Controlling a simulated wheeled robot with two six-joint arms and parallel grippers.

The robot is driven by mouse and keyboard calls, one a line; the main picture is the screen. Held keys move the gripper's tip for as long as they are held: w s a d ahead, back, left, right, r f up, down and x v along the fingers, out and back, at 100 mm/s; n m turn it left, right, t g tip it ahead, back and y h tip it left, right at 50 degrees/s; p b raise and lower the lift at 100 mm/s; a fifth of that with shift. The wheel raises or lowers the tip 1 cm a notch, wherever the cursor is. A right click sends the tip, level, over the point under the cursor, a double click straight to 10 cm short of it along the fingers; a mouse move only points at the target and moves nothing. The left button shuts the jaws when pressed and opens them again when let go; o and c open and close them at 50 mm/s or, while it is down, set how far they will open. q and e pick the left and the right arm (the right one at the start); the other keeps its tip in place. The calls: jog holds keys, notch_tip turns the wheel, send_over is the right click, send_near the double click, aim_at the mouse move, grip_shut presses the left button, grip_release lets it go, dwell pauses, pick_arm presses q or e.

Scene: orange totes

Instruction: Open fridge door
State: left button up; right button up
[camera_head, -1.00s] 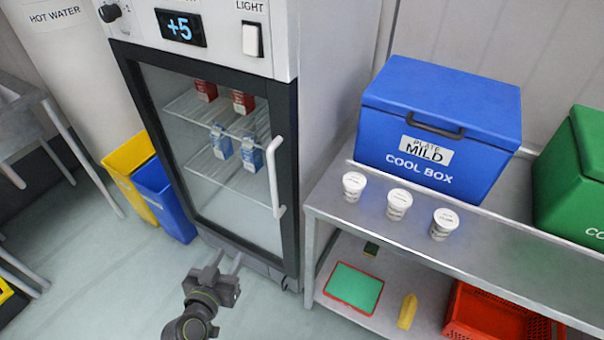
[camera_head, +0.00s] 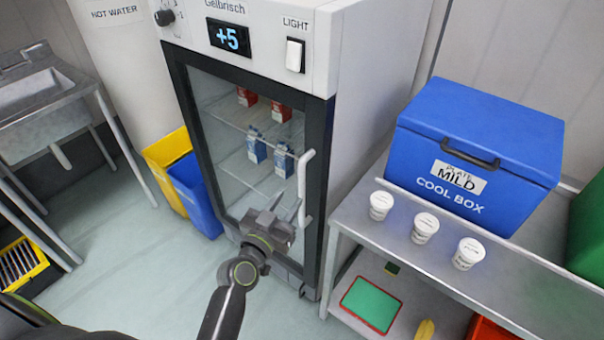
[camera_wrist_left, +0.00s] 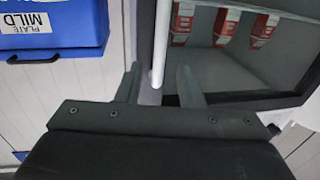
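The fridge (camera_head: 350,110) stands at the centre of the head view, with a dark-framed glass door (camera_head: 225,170) that looks shut. A white vertical bar handle (camera_head: 304,175) runs along the door's right side. My left gripper (camera_head: 285,205) is open in front of the door, near the handle's lower end. In the left wrist view, the white handle (camera_wrist_left: 161,45) reaches down between the spread fingers of my left gripper (camera_wrist_left: 158,78); I cannot tell whether they touch it. My right gripper is not in view.
Right of the fridge, a metal table (camera_head: 350,212) carries a blue cool box (camera_head: 475,150) and three white cups (camera_head: 425,228). Yellow (camera_head: 165,150) and blue (camera_head: 195,195) bins stand left of the fridge. The floor (camera_head: 130,265) in front is clear.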

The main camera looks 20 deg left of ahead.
aim_at(300, 182)
pick_arm(q)
jog(key=w, duration=0.2)
jog(key=w+d+p, duration=0.1)
jog(key=w, duration=0.2)
jog(key=w+p, duration=0.1)
jog(key=w, duration=0.2)
jog(key=shift+w+d, duration=0.15)
jog(key=shift+w, duration=0.05)
grip_shut()
